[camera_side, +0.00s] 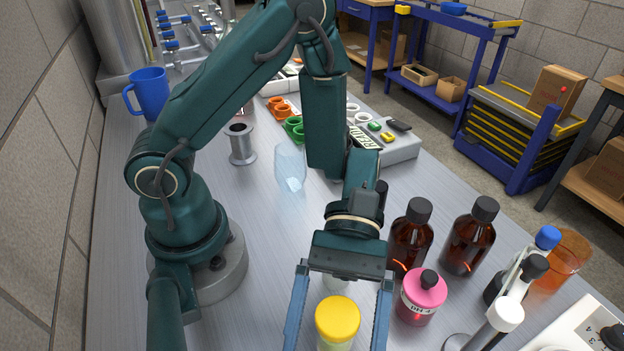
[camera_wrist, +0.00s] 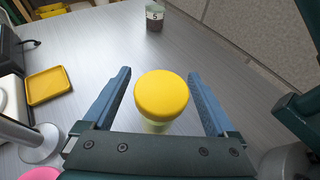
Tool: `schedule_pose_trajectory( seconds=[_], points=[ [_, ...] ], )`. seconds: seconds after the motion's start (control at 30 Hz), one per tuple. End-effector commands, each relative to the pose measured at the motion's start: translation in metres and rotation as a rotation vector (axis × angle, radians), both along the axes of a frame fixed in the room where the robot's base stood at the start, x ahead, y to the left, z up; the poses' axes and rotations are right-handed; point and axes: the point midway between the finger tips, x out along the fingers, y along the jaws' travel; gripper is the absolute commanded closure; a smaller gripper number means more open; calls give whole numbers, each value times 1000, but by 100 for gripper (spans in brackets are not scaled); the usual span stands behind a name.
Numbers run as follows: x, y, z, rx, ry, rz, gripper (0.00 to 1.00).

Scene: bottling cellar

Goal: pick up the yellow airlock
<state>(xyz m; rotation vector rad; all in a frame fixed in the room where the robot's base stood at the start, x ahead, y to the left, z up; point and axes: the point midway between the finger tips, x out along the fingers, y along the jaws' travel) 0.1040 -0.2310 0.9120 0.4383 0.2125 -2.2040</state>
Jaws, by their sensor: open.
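The yellow airlock (camera_side: 338,320) has a round yellow cap over a pale, clear body and stands upright on the bench at the bottom of the side view. In the wrist view its cap (camera_wrist: 161,95) sits between the two blue fingers, with visible gaps on both sides. My gripper (camera_side: 334,345) is open, its fingers pointing down on either side of the airlock. In the wrist view my gripper (camera_wrist: 160,74) holds nothing. The lower part of the airlock is mostly hidden.
Right of my gripper stand a pink bottle (camera_side: 422,296) and two brown bottles (camera_side: 468,243) with dark caps. A clear cup (camera_side: 290,167) stands behind.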

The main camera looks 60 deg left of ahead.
Motion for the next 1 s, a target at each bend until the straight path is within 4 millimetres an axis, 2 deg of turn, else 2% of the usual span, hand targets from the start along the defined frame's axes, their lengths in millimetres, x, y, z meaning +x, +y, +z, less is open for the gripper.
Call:
schedule_pose_trajectory(
  seconds=[0.17, 0.2, 0.27, 0.3, 0.43, 0.77, 1.0],
  points=[
    [0, 0, 0, 0, 0, 0, 8],
    [0, 0, 0, 0, 0, 0, 12],
    [0, 0, 0, 0, 0, 0, 35],
    [0, 0, 0, 0, 0, 0, 50],
    [0, 0, 0, 0, 0, 0, 100],
    [0, 0, 2, -1, -1, 0, 100],
    [1, 0, 18, -3, -5, 0, 100]
  ],
)
